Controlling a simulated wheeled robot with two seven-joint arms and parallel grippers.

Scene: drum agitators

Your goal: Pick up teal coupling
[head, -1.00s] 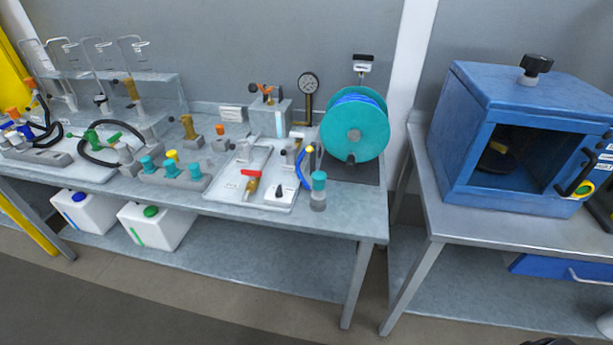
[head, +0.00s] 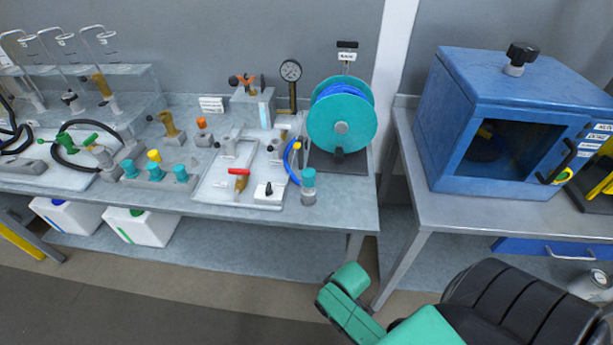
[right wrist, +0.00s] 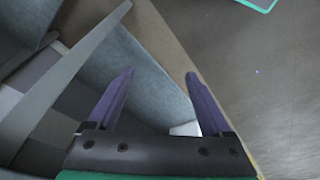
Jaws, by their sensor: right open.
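In the head view, a teal-topped grey fitting (head: 308,184) stands upright near the front right edge of the bench. Several smaller teal-topped pieces (head: 155,172) sit in a grey block to its left. I cannot tell for sure which of these is the teal coupling. My right gripper (right wrist: 160,75) shows in the right wrist view with its purple fingers wide apart and nothing between them. It points toward table legs, a lower shelf and the floor, and no teal piece is between the fingers. My left gripper is not in view.
A teal reel (head: 341,119) stands behind the fitting, with a blue hose (head: 291,163) close to its left. A white tray (head: 213,190) with a red-handled valve lies left of it. A blue cabinet (head: 500,185) stands on the right table, across a gap.

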